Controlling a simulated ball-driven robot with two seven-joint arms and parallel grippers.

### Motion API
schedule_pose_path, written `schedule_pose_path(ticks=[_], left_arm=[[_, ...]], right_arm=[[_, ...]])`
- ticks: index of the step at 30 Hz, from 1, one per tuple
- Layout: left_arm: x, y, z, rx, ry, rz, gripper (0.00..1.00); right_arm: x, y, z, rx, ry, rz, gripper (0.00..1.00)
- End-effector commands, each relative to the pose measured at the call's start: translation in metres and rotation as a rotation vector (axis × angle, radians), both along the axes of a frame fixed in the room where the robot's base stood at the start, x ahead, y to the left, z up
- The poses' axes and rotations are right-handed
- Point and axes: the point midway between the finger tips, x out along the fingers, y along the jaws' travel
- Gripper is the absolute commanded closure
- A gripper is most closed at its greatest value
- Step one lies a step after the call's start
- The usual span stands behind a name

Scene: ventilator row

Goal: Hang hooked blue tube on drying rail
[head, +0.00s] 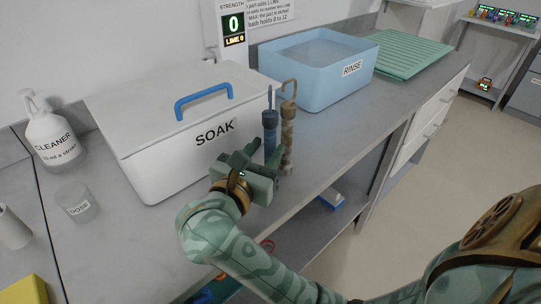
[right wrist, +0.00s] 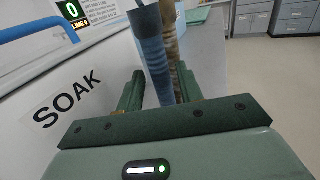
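The blue tube (head: 270,135) is upright at the front edge of the counter, beside the white SOAK box. A thin stem rises from its top. A brown, stained tube (head: 288,135) with a hooked top stands close to its right. My right gripper (head: 262,165) is at the tubes' lower part. In the right wrist view, the fingers of my right gripper (right wrist: 160,88) are apart, with the blue tube (right wrist: 153,50) between or just beyond them and a gap on its left. I cannot make out a drying rail. My left gripper is out of view.
The SOAK box (head: 150,165) with a blue handle (head: 203,98) is left of the tubes. The blue RINSE tub (head: 318,85) is behind them, with a green ridged mat (head: 410,52) beyond. A cleaner bottle (head: 55,140) and DOSE cup (head: 78,206) stand at left.

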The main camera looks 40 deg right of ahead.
Motion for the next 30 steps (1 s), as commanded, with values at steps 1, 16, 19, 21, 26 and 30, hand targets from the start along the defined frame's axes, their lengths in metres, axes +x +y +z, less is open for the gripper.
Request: schedule_pose_path(ticks=[1, 16, 19, 21, 26, 30], left_arm=[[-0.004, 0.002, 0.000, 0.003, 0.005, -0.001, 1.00], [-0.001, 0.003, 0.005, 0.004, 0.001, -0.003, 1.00], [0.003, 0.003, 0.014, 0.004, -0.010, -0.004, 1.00], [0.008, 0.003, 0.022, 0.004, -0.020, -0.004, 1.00], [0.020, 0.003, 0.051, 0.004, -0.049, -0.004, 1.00], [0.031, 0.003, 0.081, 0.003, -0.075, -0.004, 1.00]], right_arm=[[0.000, 0.000, 0.000, 0.000, 0.000, -0.001, 0.78], [0.000, 0.000, 0.007, 0.001, 0.000, -0.001, 1.00], [-0.001, 0.000, 0.021, -0.001, -0.003, 0.000, 1.00], [-0.001, 0.000, 0.035, 0.000, -0.004, 0.000, 1.00], [-0.002, 0.000, 0.079, 0.001, -0.009, -0.001, 1.00], [-0.002, 0.001, 0.123, 0.002, -0.010, -0.001, 1.00]])
